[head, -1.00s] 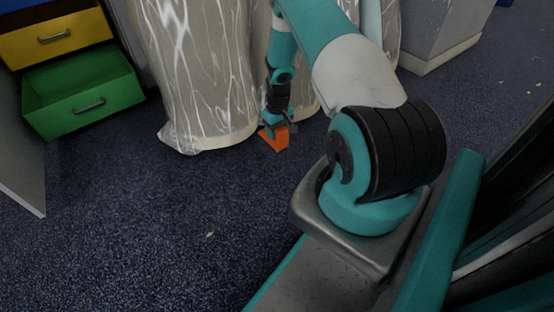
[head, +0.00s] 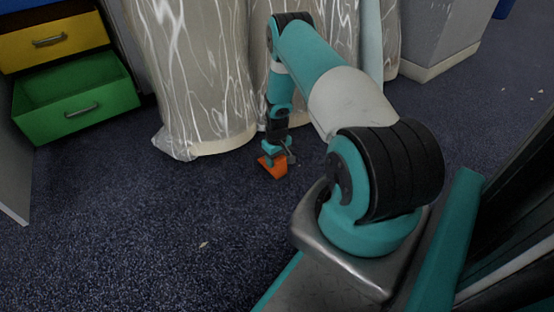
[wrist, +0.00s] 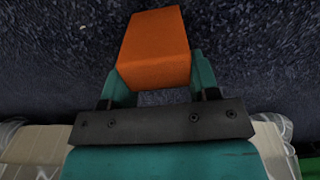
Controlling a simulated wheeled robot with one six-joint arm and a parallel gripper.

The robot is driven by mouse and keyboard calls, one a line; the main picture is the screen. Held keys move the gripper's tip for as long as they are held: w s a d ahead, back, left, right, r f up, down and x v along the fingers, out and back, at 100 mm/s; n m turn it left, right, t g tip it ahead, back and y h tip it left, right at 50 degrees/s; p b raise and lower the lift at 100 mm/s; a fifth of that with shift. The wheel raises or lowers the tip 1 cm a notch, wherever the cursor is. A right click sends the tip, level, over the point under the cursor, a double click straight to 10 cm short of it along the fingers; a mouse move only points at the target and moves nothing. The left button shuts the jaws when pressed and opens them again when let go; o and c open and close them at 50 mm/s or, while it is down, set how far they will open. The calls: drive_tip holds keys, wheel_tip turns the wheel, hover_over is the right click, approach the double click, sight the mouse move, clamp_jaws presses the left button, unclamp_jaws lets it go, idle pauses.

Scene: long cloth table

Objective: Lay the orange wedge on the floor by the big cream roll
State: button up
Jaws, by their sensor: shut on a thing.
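The orange wedge (head: 273,168) is held in my gripper (head: 277,156), low over the blue-grey carpet floor, just in front of the big cream roll (head: 200,80). The roll stands upright, wrapped in shiny clear plastic. In the wrist view the wedge (wrist: 155,48) sits between both teal fingers of my gripper (wrist: 153,82), which are shut on its sides. Carpet shows beyond it, and pale wrapped roll bottoms (wrist: 30,143) show at the lower edge. I cannot tell whether the wedge touches the floor.
A drawer unit with a yellow drawer (head: 52,42) and an open green drawer (head: 75,105) stands at the left. More wrapped rolls stand behind my arm. A grey box-like block (head: 438,35) is at the back right. The carpet (head: 120,230) in front is largely clear.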

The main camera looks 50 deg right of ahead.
drive_tip(key=shift+f, duration=0.1)
drive_tip(key=o, duration=1.1)
wheel_tip(320, 180, up, 12)
drive_tip(key=p, duration=0.7)
drive_tip(key=shift+r+p, duration=0.25)
drive_tip(key=shift+p, duration=0.1)
